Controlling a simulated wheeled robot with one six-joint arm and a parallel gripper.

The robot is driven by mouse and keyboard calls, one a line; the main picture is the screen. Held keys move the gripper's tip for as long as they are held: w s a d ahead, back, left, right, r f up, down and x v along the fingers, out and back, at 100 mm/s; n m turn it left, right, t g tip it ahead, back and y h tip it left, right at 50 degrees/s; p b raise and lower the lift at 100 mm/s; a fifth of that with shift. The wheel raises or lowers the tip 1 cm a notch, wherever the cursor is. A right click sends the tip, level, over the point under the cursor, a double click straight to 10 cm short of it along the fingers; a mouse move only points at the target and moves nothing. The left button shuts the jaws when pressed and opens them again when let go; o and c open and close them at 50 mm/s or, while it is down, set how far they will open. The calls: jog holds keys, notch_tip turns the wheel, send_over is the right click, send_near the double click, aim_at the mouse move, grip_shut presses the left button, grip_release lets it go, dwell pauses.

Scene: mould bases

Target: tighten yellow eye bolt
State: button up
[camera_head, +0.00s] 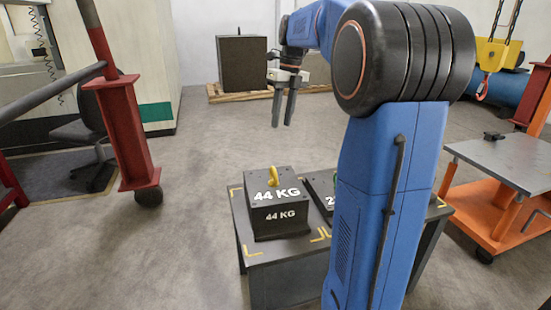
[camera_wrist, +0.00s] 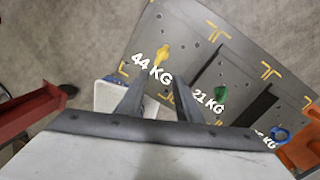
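The yellow eye bolt (camera_head: 274,175) stands on top of the black block marked 44 KG (camera_head: 278,214), at the left of the dark table. Its ring is upright; whether its shank is fully seated cannot be told. It also shows in the wrist view (camera_wrist: 162,53), just beyond the fingertips near the top. My gripper (camera_head: 281,122) hangs well above the block with its fingers pointing down. In the wrist view my gripper (camera_wrist: 158,80) has its fingers spread with nothing between them. It is apart from the bolt.
A green eye bolt (camera_wrist: 220,93) on the 21 KG block and a blue eye bolt (camera_wrist: 281,134) stand to the right. My arm hides much of the table in the head view. An orange cart (camera_head: 500,200) is at right, a red post (camera_head: 124,130) at left.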

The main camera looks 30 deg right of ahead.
jog(key=n, duration=0.4)
jog(key=n+g+h, duration=0.1)
jog(key=n+h, duration=0.2)
jog(key=n, duration=2.3)
send_over(274, 170)
jog(key=w+a, duration=0.1)
jog(key=a, duration=0.1)
jog(key=f, duration=0.5)
jog(key=d+f, duration=0.1)
jog(key=f, duration=0.5)
jog(key=d+f, duration=0.1)
jog(key=f, duration=0.5)
jog(key=shift+s+f, duration=0.15)
jog(key=shift+s, duration=0.25)
grip_shut()
